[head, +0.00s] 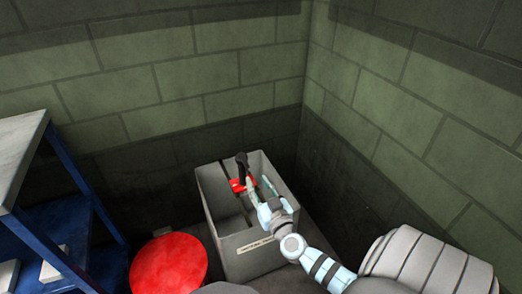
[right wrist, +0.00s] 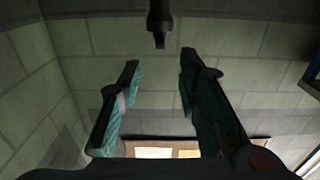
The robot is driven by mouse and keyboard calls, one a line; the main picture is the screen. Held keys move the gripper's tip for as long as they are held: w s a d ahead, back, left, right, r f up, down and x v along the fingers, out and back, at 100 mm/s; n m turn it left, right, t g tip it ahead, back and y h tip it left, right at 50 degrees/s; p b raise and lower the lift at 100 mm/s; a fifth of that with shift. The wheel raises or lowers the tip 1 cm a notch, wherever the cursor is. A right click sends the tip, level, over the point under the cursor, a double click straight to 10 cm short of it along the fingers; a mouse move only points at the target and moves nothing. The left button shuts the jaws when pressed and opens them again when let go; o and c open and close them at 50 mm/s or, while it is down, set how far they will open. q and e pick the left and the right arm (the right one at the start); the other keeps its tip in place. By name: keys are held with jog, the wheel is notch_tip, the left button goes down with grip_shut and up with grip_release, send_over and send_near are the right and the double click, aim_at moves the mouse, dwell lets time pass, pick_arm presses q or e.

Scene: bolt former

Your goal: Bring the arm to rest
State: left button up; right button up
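My right gripper (head: 258,184) reaches in from the lower right, over a grey open bin (head: 252,266) in the corner. Its two fingers are spread apart with nothing between them, as the right wrist view shows too (right wrist: 157,62). A dark upright piece (head: 242,163) shows at the fingers in the head view, above a small red thing (head: 238,185) in the bin. In the right wrist view a dark rod (right wrist: 160,22) hangs at the top, beyond the fingertips and apart from them. Whether these dark parts are the same thing I cannot tell. My left gripper is not in view.
The bin has an inner divider and a pale label on its front. A red round top (head: 170,265) stands left of it. A blue rack (head: 45,235) with a pale top is at the far left. Green block walls (head: 200,75) close in behind and on the right.

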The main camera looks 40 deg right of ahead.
jog(key=v, duration=0.2)
jog(key=shift+s+a, duration=0.15)
jog(key=shift+s, duration=0.2)
